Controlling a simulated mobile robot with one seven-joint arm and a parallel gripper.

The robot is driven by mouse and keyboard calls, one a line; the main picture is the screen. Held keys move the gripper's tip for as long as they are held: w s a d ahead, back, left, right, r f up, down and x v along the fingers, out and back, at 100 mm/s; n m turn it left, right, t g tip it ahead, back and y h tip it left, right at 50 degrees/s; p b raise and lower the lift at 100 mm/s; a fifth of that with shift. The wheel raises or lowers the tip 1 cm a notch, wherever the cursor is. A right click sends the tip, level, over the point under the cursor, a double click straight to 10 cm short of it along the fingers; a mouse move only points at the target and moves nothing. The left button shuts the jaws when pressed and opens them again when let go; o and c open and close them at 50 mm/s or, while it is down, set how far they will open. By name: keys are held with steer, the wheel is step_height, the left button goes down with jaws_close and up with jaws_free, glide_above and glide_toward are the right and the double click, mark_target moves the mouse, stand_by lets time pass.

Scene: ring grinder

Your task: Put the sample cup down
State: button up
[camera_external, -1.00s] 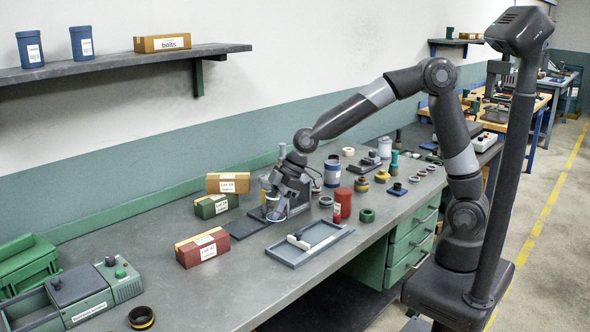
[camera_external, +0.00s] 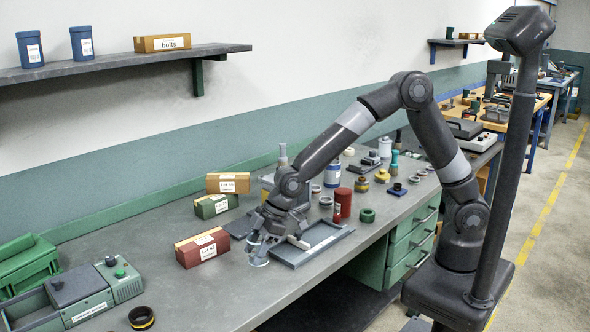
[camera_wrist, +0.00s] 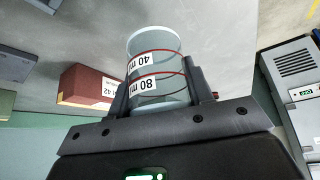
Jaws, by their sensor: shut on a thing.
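The sample cup (camera_wrist: 155,68) is a clear cylinder with red ring lines and white labels reading 40 ml and 80 ml. It fills the middle of the wrist view, between the two fingers of my gripper (camera_wrist: 156,92), which is shut on it. In the external view my gripper (camera_external: 257,246) is low over the bench, right of the red box and left of the grey tray. The cup (camera_external: 258,261) shows below the fingers, close to the bench top. I cannot tell whether its base touches the bench.
A red box (camera_external: 202,248) stands just left of my gripper. A shallow grey tray (camera_external: 312,243) lies to the right. A green-and-grey machine (camera_external: 85,295) and a black ring (camera_external: 142,318) are at front left. The bench (camera_external: 215,300) in front is clear.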

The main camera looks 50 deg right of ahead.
steer(key=shift+f, duration=1.95)
steer(key=shift+f, duration=0.15)
steer(key=o, duration=0.9)
steer(key=shift+o, duration=0.2)
steer(key=shift+d+r, duration=0.2)
steer(key=shift+r, duration=0.25)
steer(key=v, duration=1.1)
steer(key=shift+s+r, duration=0.1)
steer(key=shift+r, duration=0.05)
